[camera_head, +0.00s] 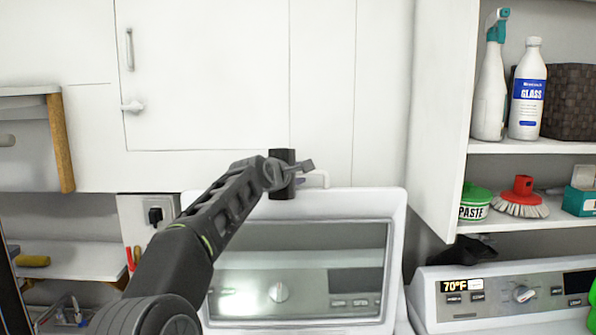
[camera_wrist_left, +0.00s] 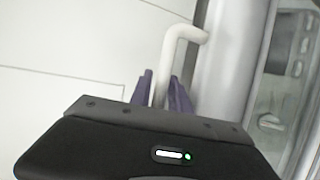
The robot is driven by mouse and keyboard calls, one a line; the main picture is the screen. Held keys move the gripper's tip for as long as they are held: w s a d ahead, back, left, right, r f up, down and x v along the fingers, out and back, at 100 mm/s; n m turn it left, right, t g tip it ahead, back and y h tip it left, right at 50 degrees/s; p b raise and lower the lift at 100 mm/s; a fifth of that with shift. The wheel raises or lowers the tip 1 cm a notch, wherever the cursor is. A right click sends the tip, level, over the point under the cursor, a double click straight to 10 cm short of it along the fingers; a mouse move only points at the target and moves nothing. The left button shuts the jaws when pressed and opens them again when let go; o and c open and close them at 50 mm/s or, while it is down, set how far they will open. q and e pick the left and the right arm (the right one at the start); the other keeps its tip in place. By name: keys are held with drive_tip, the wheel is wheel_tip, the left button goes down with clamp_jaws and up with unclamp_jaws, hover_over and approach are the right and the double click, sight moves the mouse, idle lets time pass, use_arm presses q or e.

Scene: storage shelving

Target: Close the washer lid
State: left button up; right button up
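The washer lid (camera_head: 395,217) stands raised in the middle of the head view, a white frame around a glass window. A white bent handle (camera_head: 320,178) is at its top edge; the handle also shows in the left wrist view (camera_wrist_left: 185,34). My left gripper (camera_head: 303,182) is at that top edge. In the left wrist view its two purple fingers (camera_wrist_left: 162,92) lie close on either side of the handle and look shut on it; the exact contact is partly hidden by the gripper body. My right gripper is not in view.
A white cabinet (camera_head: 205,70) is behind the lid. Shelves at the right hold a spray bottle (camera_head: 490,88), a glass cleaner bottle (camera_head: 527,92), a paste tub (camera_head: 475,203) and a red brush (camera_head: 522,198). A second machine's panel (camera_head: 500,296) is at lower right.

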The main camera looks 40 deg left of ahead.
use_arm(q)
drive_tip(key=shift+c, duration=0.3)
clamp_jaws()
idle(1.1)
